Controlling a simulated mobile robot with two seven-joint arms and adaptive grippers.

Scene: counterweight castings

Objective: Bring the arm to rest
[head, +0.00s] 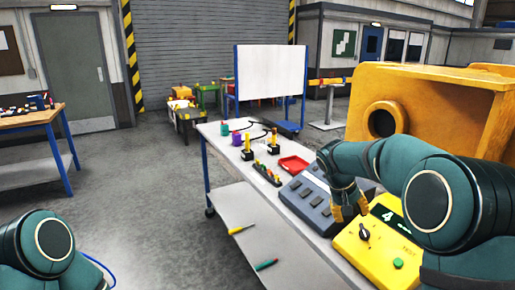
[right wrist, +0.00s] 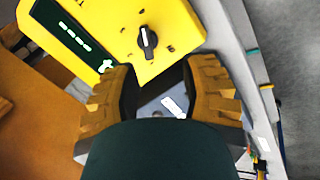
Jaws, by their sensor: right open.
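My right arm reaches in from the right in the head view. Its gripper (head: 349,208) hangs over the table between the grey panel and a yellow box (head: 375,245). In the right wrist view the two tan fingers of the gripper (right wrist: 160,78) are spread apart with nothing between them. Beyond the fingers the yellow box (right wrist: 110,20) shows its black knob (right wrist: 148,42) and dark display, and the fingers look apart from the knob. In the head view the display reads 4, and a green button (head: 398,263) is on the box. My left gripper is out of view.
A long table (head: 225,135) carries a grey panel (head: 308,199) with dark keys, a red tray (head: 293,164) and small coloured parts. A large orange-yellow casing (head: 425,105) stands behind my right arm. Screwdrivers lie on the lower shelf (head: 240,215).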

